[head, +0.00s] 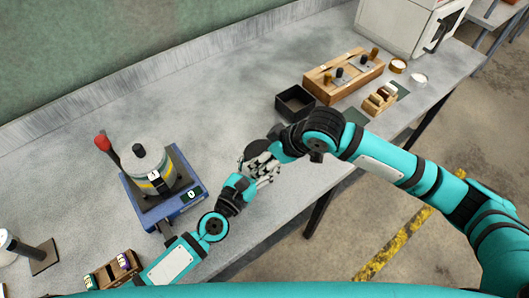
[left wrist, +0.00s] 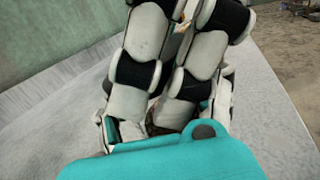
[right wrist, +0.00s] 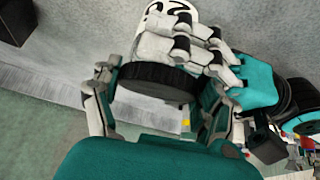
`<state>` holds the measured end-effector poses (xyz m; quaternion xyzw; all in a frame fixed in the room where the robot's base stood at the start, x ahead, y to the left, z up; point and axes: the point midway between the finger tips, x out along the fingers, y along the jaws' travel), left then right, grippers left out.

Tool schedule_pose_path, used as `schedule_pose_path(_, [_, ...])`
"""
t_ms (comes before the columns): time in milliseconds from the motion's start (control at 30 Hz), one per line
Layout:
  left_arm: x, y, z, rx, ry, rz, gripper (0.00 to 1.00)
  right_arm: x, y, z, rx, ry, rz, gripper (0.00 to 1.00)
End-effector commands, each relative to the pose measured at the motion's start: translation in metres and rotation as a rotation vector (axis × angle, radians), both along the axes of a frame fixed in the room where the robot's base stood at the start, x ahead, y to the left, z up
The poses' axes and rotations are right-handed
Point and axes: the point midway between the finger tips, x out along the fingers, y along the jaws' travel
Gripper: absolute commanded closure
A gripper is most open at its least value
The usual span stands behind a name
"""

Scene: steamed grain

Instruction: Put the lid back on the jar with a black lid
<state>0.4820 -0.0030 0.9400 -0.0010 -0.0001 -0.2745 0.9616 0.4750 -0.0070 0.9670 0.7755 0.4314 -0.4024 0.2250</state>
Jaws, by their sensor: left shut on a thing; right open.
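The black lid (right wrist: 155,82) shows edge-on between the spread fingers of my open right gripper (right wrist: 155,105). It also shows as a dark disc in the head view (head: 256,150). The camera view is upside down, so the jar (right wrist: 170,11), with a white label and black marks, lies below the lid. My left gripper (head: 258,168) is shut around the jar, its white fingers just under the lid. Those fingers hide the join, so I cannot tell whether the lid is fully seated. In the left wrist view, fingers hide nearly all of the jar.
A canister (head: 148,170) stands on a blue device (head: 187,207) at left. A black box (head: 295,103), a wooden rack (head: 343,78) and small dishes (head: 398,66) stand at the back right. Bare tabletop (head: 215,105) lies behind my grippers. The table's front edge is near.

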Motion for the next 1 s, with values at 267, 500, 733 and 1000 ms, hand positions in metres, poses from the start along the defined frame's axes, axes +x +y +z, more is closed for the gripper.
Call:
schedule_pose_path(267, [0.004,0.005,0.0,0.004,-0.003,0.013,0.94,-0.008,-0.008,0.012,-0.002,0.006,0.007,0.17])
schedule_pose_path(500, [0.003,0.004,0.0,0.003,-0.003,0.01,0.94,-0.015,-0.019,0.031,-0.001,0.005,0.005,0.17])
schedule_pose_path(733, [0.002,0.002,0.0,0.001,-0.002,0.005,0.94,-0.014,-0.019,0.033,0.001,0.003,0.003,0.17])
schedule_pose_path(1000, [0.001,0.001,0.0,0.002,-0.001,0.003,0.94,-0.013,-0.019,0.033,0.001,0.0,0.002,0.51])
